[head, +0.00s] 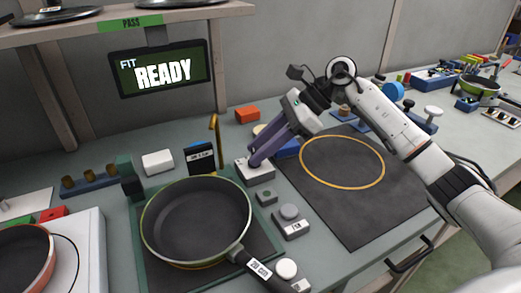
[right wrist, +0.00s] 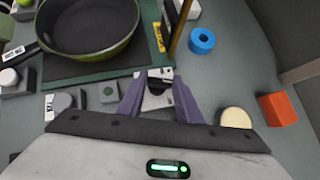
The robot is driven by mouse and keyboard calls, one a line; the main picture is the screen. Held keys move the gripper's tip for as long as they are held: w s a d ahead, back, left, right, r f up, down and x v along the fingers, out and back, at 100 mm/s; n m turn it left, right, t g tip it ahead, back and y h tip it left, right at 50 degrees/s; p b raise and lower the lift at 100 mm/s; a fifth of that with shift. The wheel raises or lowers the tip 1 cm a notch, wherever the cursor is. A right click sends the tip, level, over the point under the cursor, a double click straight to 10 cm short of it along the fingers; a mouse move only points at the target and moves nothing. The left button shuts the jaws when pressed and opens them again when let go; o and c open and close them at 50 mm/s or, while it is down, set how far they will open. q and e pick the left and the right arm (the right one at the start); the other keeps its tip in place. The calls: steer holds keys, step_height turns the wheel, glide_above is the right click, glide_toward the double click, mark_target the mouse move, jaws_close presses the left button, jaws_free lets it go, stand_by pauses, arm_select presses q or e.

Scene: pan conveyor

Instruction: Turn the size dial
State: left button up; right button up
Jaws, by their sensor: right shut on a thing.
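The size dial (right wrist: 155,84) is a small knob on a pale box (head: 257,176) beside the pan's mat. My right gripper (head: 254,162) reaches down to it from the upper right, its purple fingers shut on the dial. In the right wrist view a finger stands on either side of the knob (right wrist: 157,90), and the box shows between them. The knob itself is mostly hidden by the fingers in the head view. Its setting cannot be read. My left gripper is not in view.
A green-rimmed pan (head: 195,220) rests on a dark green mat (head: 155,273) left of the dial. A brass post (head: 213,135) stands close behind it. A grey button block (head: 291,224) lies in front. A screen (head: 160,70) reads "FIT READY". A dark mat (head: 365,215) with a yellow ring lies clear at right.

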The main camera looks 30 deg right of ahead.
steer(key=shift+w+d+n+g+y, duration=0.1)
steer(key=shift+w+n+g+y, duration=0.05)
steer(key=shift+n+g, duration=0.6)
steer(key=shift+w+n+g+y, duration=0.15)
steer(key=shift+n+g, duration=0.3)
steer(key=shift+n, duration=0.5)
steer(key=shift+g, duration=0.3)
steer(key=o, duration=1)
steer(key=shift+o, duration=0.2)
steer(key=v, duration=1)
steer(key=shift+s, duration=0.2)
